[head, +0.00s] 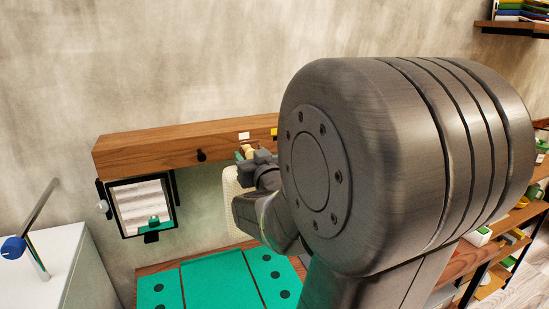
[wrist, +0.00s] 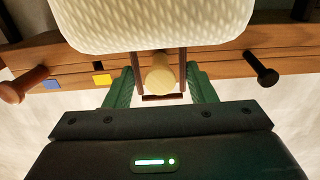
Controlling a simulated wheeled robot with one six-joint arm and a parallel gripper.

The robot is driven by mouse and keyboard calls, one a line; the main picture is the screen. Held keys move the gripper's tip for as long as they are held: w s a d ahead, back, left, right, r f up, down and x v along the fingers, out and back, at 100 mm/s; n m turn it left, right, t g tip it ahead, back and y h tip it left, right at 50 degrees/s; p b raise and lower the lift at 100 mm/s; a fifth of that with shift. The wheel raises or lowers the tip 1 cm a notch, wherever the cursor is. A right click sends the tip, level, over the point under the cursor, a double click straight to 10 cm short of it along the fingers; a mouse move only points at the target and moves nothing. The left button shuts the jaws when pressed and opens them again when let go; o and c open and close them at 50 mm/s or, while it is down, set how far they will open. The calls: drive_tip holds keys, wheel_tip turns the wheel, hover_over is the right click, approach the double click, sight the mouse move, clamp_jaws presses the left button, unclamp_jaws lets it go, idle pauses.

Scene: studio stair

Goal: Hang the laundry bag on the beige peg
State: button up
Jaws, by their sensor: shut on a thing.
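The laundry bag (wrist: 150,22) is cream and woven, with a thin brown handle (wrist: 163,97). In the head view the bag (head: 232,200) hangs below the wooden rail, partly hidden by my arm. My gripper (wrist: 162,88) has green fingers on both sides of the handle and is shut on it. The beige peg (wrist: 160,75) shows between the two handle straps, inside the loop's outline. I cannot tell whether the handle rests on it. In the head view the beige peg (head: 249,151) is close to my gripper (head: 246,157).
The wooden rail (head: 150,148) also carries a black peg (head: 201,155) and a reddish-brown peg (wrist: 14,92). A framed mirror (head: 143,205) hangs below the rail at left. A green panelled surface (head: 215,280) lies below. A white cabinet (head: 50,265) stands at far left.

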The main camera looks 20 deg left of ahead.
drive_tip(key=shift+w+a+f+b, duration=0.3)
drive_tip(key=shift+w+f+b, duration=0.1)
drive_tip(key=shift+b, duration=0.15)
drive_tip(key=shift+w+a+f+b, duration=0.15)
drive_tip(key=shift+w+b, duration=0.1)
drive_tip(key=shift+b, duration=0.3)
drive_tip(key=o, duration=1.3)
drive_tip(key=b+v, duration=0.3)
drive_tip(key=v, duration=1)
drive_tip(key=shift+s+d, duration=0.25)
drive_tip(key=shift+s, duration=0.05)
